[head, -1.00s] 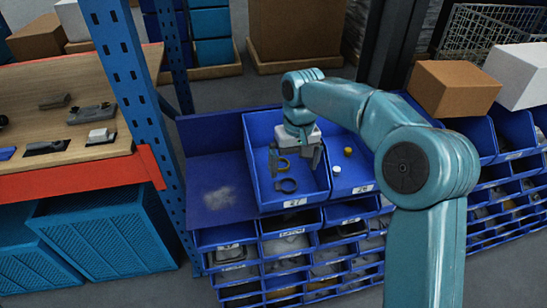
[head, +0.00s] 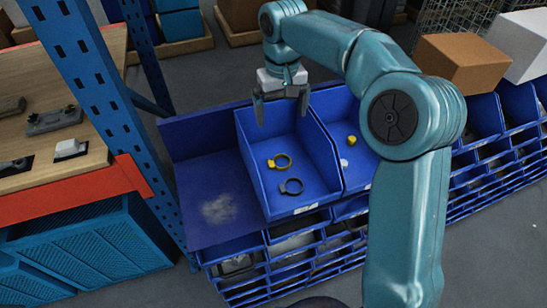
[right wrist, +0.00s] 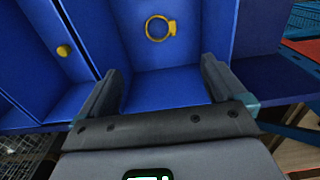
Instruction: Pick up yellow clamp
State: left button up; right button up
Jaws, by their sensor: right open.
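The yellow clamp (head: 279,162) is a ring with a small tab, lying in a blue bin (head: 247,180) in the head view. It also shows in the right wrist view (right wrist: 172,28), ahead of the open fingers. A dark grey clamp (head: 291,186) of like shape lies nearer the bin's front. My right gripper (head: 281,108) is open and empty over the back part of the bin, apart from the yellow clamp. In the right wrist view its two fingers (right wrist: 160,90) stand wide apart. My left gripper is not in view.
A neighbouring blue bin holds a small yellow piece (head: 352,140) and a whitish piece. A blue upright post (head: 95,85) and wooden shelf (head: 60,165) stand to the left. A cardboard box (head: 461,63) and a white box (head: 522,45) sit at the right.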

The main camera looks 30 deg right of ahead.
send_over(280, 164)
notch_tip(280, 164, down, 10)
jog(key=shift+r, duration=0.1)
jog(key=shift+s+a+f, duration=0.1)
jog(key=shift+s+f, duration=0.05)
jog(key=shift+f, duration=0.3)
jog(key=f+p, duration=0.1)
jog(key=f, duration=0.3)
jog(key=shift+w, duration=0.2)
jog(key=shift+f, duration=0.45)
jog(key=shift+s, duration=0.1)
jog(key=shift+c, duration=0.3)
jog(key=c, duration=1)
jog(key=shift+c, duration=0.3)
